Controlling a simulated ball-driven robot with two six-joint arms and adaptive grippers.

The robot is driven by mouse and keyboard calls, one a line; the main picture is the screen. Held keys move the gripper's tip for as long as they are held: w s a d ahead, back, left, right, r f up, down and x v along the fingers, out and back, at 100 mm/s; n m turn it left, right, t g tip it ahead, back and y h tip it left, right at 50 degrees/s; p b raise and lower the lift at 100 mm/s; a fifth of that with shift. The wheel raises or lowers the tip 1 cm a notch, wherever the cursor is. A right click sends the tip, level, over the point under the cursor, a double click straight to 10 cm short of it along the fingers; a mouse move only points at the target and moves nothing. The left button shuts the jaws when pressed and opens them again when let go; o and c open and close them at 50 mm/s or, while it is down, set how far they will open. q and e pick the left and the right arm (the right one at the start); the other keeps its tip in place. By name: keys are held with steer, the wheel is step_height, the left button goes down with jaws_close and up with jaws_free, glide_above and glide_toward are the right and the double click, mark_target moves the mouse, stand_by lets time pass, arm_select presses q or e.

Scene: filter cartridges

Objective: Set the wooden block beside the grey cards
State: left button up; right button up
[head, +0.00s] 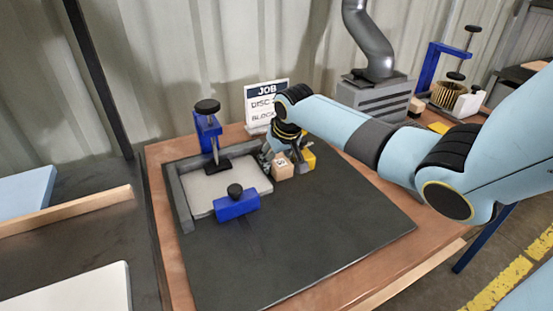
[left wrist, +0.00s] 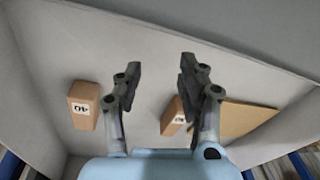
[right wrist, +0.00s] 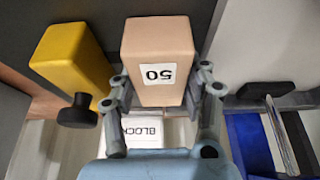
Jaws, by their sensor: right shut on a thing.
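The wooden block (head: 283,169) is a pale wood block; its label reads 50 in the right wrist view (right wrist: 160,50). My right gripper (head: 284,152) is shut on it, just right of a light grey flat piece (head: 222,190) that may be the grey cards. I cannot tell whether the block touches the mat. That grey piece lies in a dark corner frame under two blue clamps. My left gripper (left wrist: 160,82) shows only in the left wrist view, open, over a grey bin with wooden blocks, one labelled 40 (left wrist: 83,105).
A yellow block (head: 309,158) stands close to the right of the held block. A blue clamp (head: 208,135) rises behind the grey piece, another (head: 237,205) sits in front. A JOB sign (head: 262,104) stands behind. The dark mat (head: 310,235) is clear in front.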

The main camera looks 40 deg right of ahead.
steer(key=o, duration=0.9)
steer(key=shift+o, duration=0.2)
steer(key=p+v, duration=0.1)
steer(key=v, duration=1.1)
steer(key=shift+w+d+r, duration=0.1)
